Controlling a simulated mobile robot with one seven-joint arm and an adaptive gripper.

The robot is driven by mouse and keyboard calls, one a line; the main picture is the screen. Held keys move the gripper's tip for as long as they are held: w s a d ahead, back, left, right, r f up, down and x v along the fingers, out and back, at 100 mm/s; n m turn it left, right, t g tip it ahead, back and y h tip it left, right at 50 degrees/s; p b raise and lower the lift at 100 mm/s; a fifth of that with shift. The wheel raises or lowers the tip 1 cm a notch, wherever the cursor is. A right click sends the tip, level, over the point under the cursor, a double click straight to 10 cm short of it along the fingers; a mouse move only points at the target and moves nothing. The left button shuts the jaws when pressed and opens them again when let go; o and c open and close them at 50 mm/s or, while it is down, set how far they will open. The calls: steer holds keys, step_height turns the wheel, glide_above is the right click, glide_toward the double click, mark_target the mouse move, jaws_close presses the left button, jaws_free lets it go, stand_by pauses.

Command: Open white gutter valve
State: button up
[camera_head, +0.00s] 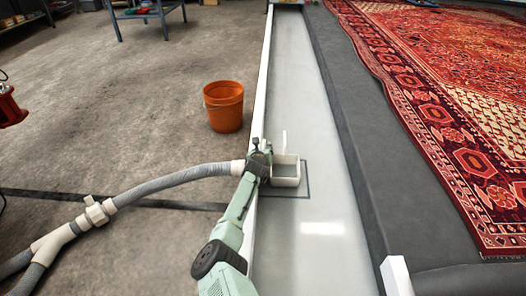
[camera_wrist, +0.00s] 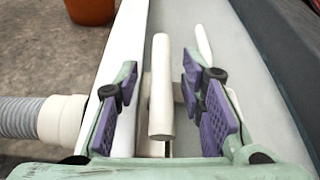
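The white gutter valve (camera_head: 287,180) is a small white box-like fitting in the gutter, beside its left wall, with a thin white upright (camera_head: 284,142) at its back. My gripper (camera_head: 262,158) is at the valve's left side and hides part of it. In the wrist view, a white rounded bar, apparently the valve lever (camera_wrist: 160,80), stands between the purple-padded fingers of my gripper (camera_wrist: 158,92). The fingers are apart, with gaps on both sides of the bar. Another thin white bar (camera_wrist: 203,42) shows beyond the right finger. The bar's lower end is partly hidden.
A grey hose with a white collar (camera_head: 238,167) meets the gutter wall at the left; it also shows in the wrist view (camera_wrist: 62,120). An orange bucket (camera_head: 223,108) stands on the floor. A red patterned rug (camera_head: 450,110) lies right of the gutter (camera_head: 315,130).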

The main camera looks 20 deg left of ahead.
steer(key=shift+c, duration=0.3)
jaws_close()
stand_by(0.6)
